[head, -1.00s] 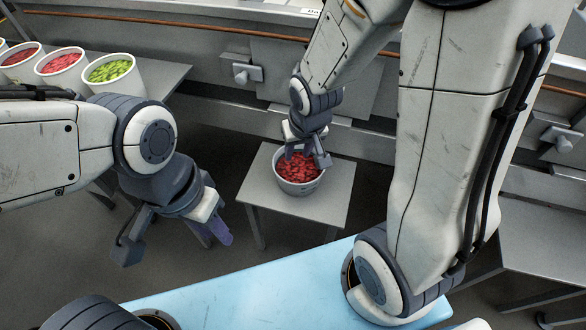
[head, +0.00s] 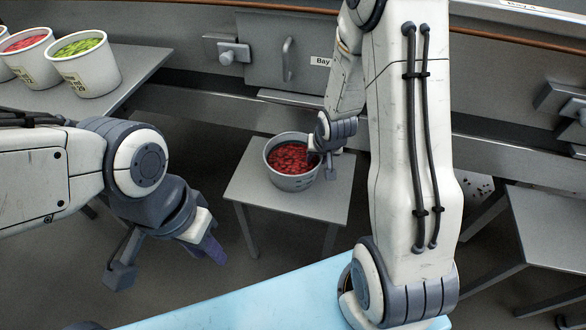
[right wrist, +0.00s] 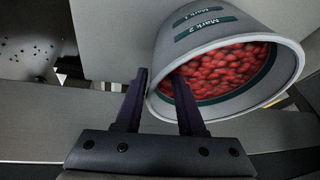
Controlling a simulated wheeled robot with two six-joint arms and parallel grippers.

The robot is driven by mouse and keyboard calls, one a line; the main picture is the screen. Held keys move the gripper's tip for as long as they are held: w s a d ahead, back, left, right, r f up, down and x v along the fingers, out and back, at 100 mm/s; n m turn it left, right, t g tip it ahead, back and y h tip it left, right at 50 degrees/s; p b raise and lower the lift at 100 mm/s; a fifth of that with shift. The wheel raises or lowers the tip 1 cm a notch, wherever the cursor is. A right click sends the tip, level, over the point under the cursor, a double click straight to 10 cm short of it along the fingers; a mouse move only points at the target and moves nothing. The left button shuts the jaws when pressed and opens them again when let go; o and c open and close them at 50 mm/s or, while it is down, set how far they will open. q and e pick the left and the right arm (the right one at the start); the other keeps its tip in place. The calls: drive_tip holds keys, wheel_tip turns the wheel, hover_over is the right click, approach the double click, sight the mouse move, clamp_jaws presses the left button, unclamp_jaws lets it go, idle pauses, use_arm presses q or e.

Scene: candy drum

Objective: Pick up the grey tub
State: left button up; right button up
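The grey tub (head: 292,183), full of red candies, stands upright on a small grey table (head: 248,190) in the head view. My right gripper (head: 322,164) is at the tub's right rim. In the right wrist view its fingers (right wrist: 162,78) are apart, one outside the tub and one over the inside, with the rim between them. My left gripper (head: 165,262) is open and empty, left of the small table.
Tubs with red candies (head: 25,60) and green candies (head: 88,72) stand on a side table (head: 135,68) at the upper left. A wall panel with a handle (head: 289,60) is behind the small table. A light blue surface (head: 260,298) lies in front. Another table (head: 550,230) is at right.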

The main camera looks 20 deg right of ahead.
sight(316, 161)
drive_tip(key=b+x, duration=0.1)
drive_tip(key=x, duration=0.2)
drive_tip(key=shift+w+d+f, duration=0.2)
drive_tip(key=shift+f, duration=0.1)
clamp_jaws()
drive_tip(key=shift+r, duration=0.1)
idle(1.1)
